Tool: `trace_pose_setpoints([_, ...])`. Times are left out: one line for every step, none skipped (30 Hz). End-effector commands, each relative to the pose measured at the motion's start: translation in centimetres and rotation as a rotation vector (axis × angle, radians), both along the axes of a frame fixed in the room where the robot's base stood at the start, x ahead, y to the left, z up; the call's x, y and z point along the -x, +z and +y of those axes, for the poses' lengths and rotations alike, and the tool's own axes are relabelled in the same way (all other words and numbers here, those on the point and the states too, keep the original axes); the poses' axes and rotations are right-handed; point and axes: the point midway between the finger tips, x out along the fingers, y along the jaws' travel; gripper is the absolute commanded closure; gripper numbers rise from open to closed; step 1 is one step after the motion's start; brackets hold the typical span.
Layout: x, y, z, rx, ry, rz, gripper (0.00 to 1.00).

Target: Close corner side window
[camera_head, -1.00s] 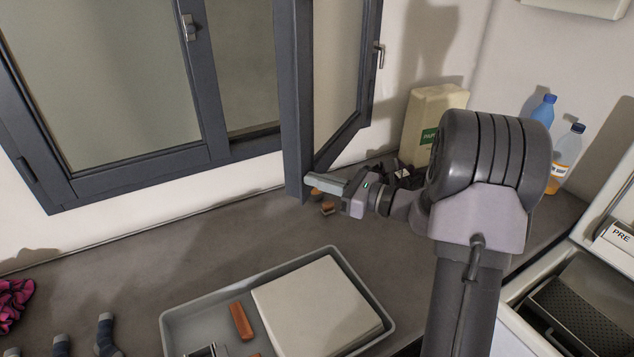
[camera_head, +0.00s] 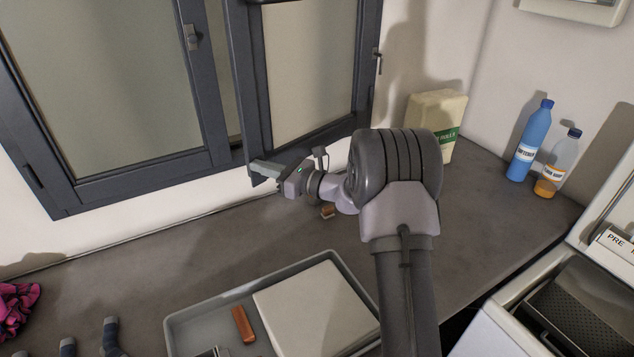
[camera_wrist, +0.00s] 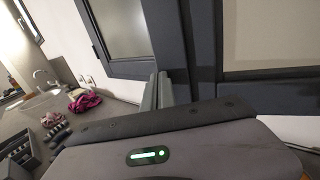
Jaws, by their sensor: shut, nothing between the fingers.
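The corner side window (camera_head: 312,75) is a dark grey framed sash with a pale pane, standing partly open at an angle to the wall. A small handle shows on its right side. My gripper (camera_head: 262,169) is shut and empty at the lower left corner of this sash, seeming to touch its frame edge. In the wrist view my shut fingers (camera_wrist: 157,90) stand in front of the dark sash frame (camera_wrist: 203,45). Exact contact is hard to tell. The other window sash (camera_head: 100,80) at the left is shut in its frame.
A grey tray (camera_head: 190,318) with a white board and orange bar lies on the counter (camera_head: 120,262). A paper-rolls pack (camera_head: 440,110), a blue bottle (camera_head: 528,140) and an orange-filled bottle (camera_head: 556,165) stand at the right. Pink cloth (camera_head: 18,305) and socks lie at the left.

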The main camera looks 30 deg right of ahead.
Motion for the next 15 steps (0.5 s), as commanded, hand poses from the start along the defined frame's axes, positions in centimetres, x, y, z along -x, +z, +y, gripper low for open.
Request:
trace_pose_setpoints([-1.4, 0.1, 0.7, 0.002, 0.003, -0.001, 1.0])
trace_pose_setpoints([-2.2, 0.1, 1.0, 0.002, 0.003, -0.001, 1.0])
trace_pose_setpoints([-3.2, 0.1, 1.3, 0.001, 0.003, -0.001, 1.0])
trace_pose_setpoints([-3.9, 0.1, 1.7, 0.002, -0.006, -0.001, 1.0])
trace_pose_setpoints([-4.6, 0.1, 1.9, 0.002, -0.023, -0.001, 1.0])
trace_pose_setpoints([-5.4, 0.1, 2.1, 0.0, -0.041, 0.0, 1.0])
trace_pose_setpoints([-6.0, 0.1, 2.3, 0.0, -0.054, 0.0, 1.0])
trace_pose_setpoints([-6.5, 0.0, 2.4, 0.001, -0.066, 0.001, 1.0])
trace_pose_setpoints([-7.2, 0.0, 2.6, 0.001, -0.079, -0.001, 1.0])
trace_pose_setpoints([-7.6, 0.0, 2.7, 0.001, -0.089, -0.001, 1.0])
trace_pose_setpoints([-7.9, 0.0, 2.7, 0.001, -0.097, 0.0, 1.0])
trace_pose_setpoints([-8.4, 0.0, 2.8, 0.0, -0.107, 0.0, 1.0])
trace_pose_setpoints([-8.7, 0.0, 2.8, 0.0, -0.112, 0.0, 1.0])
trace_pose_setpoints([-8.9, 0.0, 2.9, 0.001, -0.118, 0.001, 1.0])
trace_pose_setpoints([-9.1, 0.0, 2.9, 0.0, -0.122, 0.0, 1.0])
